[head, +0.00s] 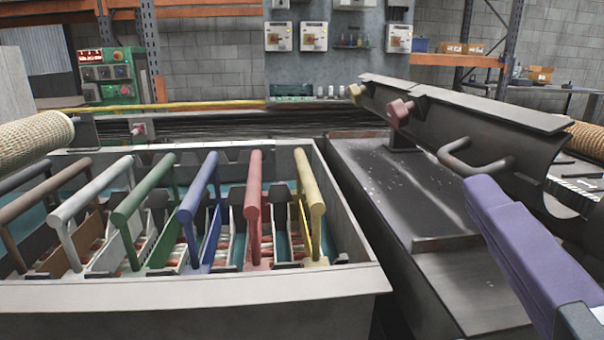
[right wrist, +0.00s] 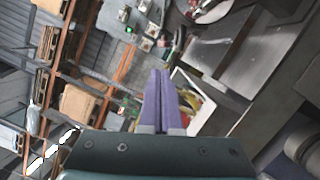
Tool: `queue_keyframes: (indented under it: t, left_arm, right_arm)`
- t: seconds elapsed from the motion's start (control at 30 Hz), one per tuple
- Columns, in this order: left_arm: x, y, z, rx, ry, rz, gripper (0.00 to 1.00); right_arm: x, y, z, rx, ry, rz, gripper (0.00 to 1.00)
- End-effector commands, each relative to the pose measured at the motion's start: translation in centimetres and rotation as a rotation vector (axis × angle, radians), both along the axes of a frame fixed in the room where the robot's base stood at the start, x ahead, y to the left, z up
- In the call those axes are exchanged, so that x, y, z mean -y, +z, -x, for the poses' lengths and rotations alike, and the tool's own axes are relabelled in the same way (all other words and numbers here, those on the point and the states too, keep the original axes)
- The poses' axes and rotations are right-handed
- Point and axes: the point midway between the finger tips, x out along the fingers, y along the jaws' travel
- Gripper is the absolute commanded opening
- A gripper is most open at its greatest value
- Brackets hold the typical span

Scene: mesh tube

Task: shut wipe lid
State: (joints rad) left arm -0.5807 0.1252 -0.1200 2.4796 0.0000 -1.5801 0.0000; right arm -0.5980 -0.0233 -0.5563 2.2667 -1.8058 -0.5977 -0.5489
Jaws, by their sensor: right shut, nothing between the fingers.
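A long dark grey lid (head: 490,126) stands raised at the right of the head view, showing its curved end. A bent bar handle (head: 478,163) sticks out from its near face. A grey metal machine top (head: 390,190) lies below and to the left of it. My right gripper (head: 482,190) has purple fingers pressed together with nothing between them. Its tips are just below the handle in the picture; I cannot tell whether they touch it. The right wrist view shows the same shut fingers (right wrist: 162,78). My left gripper is not in view.
A large grey bin (head: 200,297) with several coloured handled dividers fills the left. A mesh roll (head: 35,138) is at the far left. Shelving and a panel wall stand behind.

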Motion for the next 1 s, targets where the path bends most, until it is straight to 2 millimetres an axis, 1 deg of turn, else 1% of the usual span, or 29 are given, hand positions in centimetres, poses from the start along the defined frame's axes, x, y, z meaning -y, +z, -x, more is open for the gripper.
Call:
queue_keyframes:
  t: [0.03, 0.17, 0.2, 0.4, 0.47, 0.5, 0.53, 0.7, 0.83, 1.0]
  left_arm:
    - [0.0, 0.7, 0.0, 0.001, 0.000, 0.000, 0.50]
    - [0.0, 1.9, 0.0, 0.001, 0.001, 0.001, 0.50]
    - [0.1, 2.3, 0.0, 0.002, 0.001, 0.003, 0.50]
    - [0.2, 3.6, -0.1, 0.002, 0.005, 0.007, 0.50]
    - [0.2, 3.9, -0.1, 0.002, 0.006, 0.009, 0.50]
    - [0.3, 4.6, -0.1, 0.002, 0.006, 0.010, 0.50]
    - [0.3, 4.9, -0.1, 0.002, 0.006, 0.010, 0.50]
    - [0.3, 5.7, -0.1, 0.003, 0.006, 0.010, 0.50]
    - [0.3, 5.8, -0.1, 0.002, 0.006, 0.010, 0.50]
    - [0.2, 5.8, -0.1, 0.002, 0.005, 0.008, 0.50]
  right_arm:
    - [0.2, 0.6, -0.7, 0.004, -0.002, 0.000, 0.00]
    - [0.7, 1.1, -3.1, 0.005, -0.003, 0.000, 0.00]
    - [0.8, 1.2, -4.0, 0.004, -0.004, -0.003, 0.00]
    - [1.7, 1.4, -8.2, 0.003, -0.003, -0.004, 0.00]
    - [1.9, 1.5, -9.3, 0.003, -0.003, -0.005, 0.00]
    - [2.8, 1.9, -9.1, 0.000, -0.004, -0.001, 0.00]
    - [3.2, 2.0, -9.0, -0.001, -0.004, -0.002, 0.00]
    - [5.0, 2.5, -9.1, 0.000, -0.003, -0.003, 0.00]
    - [5.5, 2.6, -9.1, 0.001, -0.002, -0.004, 0.00]
    - [5.6, 2.5, -9.1, 0.001, -0.002, -0.005, 0.00]
